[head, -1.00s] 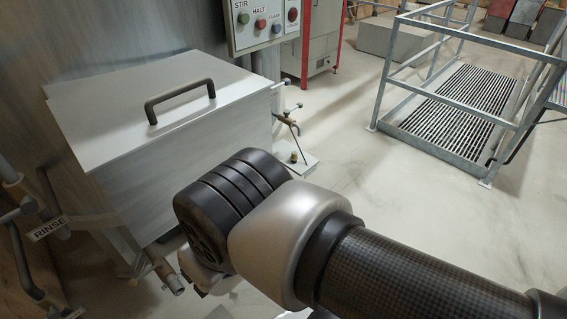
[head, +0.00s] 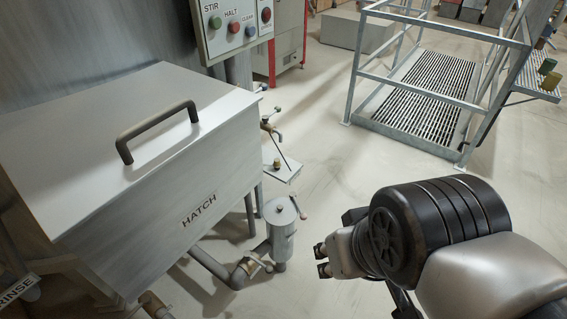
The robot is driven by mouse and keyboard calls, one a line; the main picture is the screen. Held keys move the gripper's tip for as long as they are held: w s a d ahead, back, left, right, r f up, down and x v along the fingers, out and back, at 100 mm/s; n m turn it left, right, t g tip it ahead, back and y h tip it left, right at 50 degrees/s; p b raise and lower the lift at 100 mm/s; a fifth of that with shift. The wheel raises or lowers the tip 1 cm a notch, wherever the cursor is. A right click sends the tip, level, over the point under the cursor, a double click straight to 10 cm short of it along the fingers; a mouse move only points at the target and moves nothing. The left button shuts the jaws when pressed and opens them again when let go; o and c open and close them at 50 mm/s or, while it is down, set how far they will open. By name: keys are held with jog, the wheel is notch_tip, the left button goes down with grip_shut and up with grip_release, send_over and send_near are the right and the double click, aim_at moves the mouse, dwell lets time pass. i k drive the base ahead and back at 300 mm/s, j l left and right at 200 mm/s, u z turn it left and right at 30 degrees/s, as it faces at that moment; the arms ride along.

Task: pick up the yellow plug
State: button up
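I cannot pick out the yellow plug for certain. A small dull yellow cylinder (head: 550,81) stands on the slatted step at the right edge in the head view, and may be it. A darker greenish cylinder (head: 547,66) stands just behind it. My gripper (head: 321,260) is low in the middle right, pointing left over the floor, well apart from both cylinders. Its dark fingertips show, but my wrist hides much of it, so its opening is unclear. I see nothing held in it.
A grey bin marked HATCH (head: 198,208) with a handled lid fills the left. A small canister (head: 280,228) and pipes stand beside it. A railed platform (head: 430,105) stands at the back right. The floor between is clear.

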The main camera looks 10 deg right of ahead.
aim_at(276, 164)
jog(key=u, duration=1.65)
jog(key=z, duration=1.7)
jog(key=i+l+u, duration=0.1)
jog(key=u, duration=0.65)
jog(key=i+l+u, duration=0.2)
jog(key=i+l, duration=0.2)
jog(key=l, duration=0.2)
jog(key=i+l+u, duration=0.1)
jog(key=l, duration=0.25)
jog(key=i+l+u, duration=0.1)
jog(key=i+l, duration=0.15)
jog(key=i+l+u, duration=0.1)
jog(key=l, duration=0.3)
jog(key=i+l+u, duration=0.1)
jog(key=l, duration=0.25)
jog(key=i+l+u, duration=0.1)
jog(key=i+l, duration=0.15)
jog(key=l, duration=0.15)
